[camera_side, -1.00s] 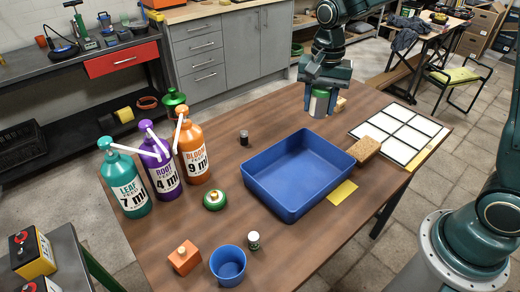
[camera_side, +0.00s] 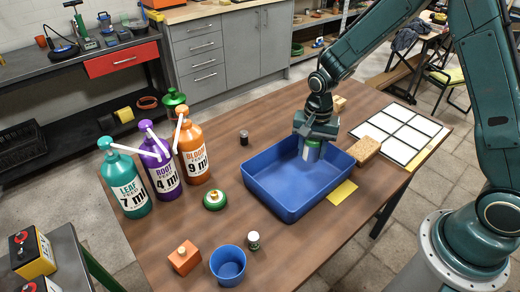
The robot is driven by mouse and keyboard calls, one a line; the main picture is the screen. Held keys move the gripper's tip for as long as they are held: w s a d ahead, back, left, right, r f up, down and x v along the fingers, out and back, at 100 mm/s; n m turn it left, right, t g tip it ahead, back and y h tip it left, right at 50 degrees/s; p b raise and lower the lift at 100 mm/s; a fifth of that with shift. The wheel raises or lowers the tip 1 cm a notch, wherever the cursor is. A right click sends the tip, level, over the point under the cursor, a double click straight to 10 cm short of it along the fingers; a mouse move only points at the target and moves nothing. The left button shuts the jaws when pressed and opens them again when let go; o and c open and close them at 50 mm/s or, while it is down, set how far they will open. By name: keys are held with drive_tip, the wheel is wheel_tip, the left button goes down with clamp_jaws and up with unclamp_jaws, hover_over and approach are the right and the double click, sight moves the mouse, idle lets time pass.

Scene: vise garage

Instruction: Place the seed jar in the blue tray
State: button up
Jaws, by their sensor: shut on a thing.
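The blue tray (camera_side: 272,201) sits on the wooden table. My gripper (camera_side: 313,142) points down over the tray's far right part. It is shut on the seed jar (camera_side: 311,151), a small jar with a green top and a pale body. The jar is upright and its lower part is inside the tray's outline. I cannot tell whether its base touches the tray floor. The jar's upper part is partly hidden by my gripper.
A cork-like block (camera_side: 365,150) stands close to the tray's right side, with a yellow note (camera_side: 342,192) in front. A small dark jar (camera_side: 244,137) stands behind left. Pump bottles (camera_side: 195,155) and a blue cup (camera_side: 228,265) stand farther left. The tray's left part is empty.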

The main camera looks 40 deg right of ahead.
sight(308, 172)
drive_tip(key=shift+f, duration=0.75)
drive_tip(key=shift+f, duration=0.1)
drive_tip(key=shift+f, duration=1.8)
drive_tip(key=shift+f, duration=0.1)
drive_tip(key=o, duration=1)
wheel_tip(308, 172, up, 12)
drive_tip(key=shift+f, duration=0.1)
drive_tip(key=shift+r, duration=0.25)
